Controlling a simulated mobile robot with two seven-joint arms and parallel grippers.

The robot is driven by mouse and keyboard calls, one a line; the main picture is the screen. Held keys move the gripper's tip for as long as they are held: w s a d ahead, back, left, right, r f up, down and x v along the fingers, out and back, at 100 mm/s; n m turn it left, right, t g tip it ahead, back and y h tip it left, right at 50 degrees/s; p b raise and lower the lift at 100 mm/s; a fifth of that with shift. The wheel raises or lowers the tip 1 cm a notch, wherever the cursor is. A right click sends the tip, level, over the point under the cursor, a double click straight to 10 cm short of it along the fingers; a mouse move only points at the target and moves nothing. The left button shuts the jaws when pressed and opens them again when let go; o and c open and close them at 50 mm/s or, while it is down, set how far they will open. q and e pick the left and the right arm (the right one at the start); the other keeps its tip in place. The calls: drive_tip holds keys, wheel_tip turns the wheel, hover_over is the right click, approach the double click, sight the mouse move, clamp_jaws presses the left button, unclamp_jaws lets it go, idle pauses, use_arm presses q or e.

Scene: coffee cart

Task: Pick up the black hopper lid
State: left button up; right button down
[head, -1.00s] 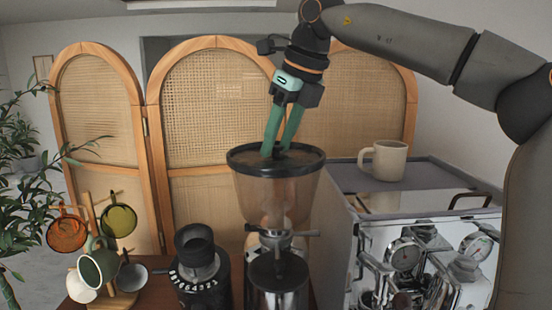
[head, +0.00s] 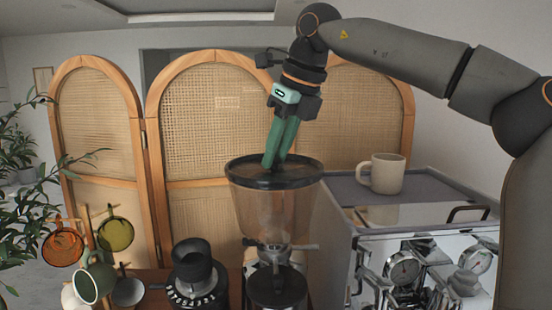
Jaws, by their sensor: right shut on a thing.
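The black hopper lid (head: 250,174) sits on top of the translucent brown hopper (head: 275,210) of the grinder, in the middle of the head view. It looks seated on the hopper rim; I see no clear gap. My right gripper (head: 273,166) comes down from above, tilted, with its green fingers close together at the lid's centre. It is shut on the lid's knob, which the fingers mostly hide. My left gripper is not in view.
A beige mug (head: 387,174) stands on the chrome espresso machine (head: 420,262) at right. A smaller black grinder (head: 193,270) and a mug rack with several cups (head: 95,280) stand at left. Rattan screens (head: 210,120) stand behind.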

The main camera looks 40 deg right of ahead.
sight(277, 159)
wheel_tip(277, 159, up, 8)
drive_tip(key=shift+a+r, duration=0.15)
drive_tip(key=shift+r, duration=0.65)
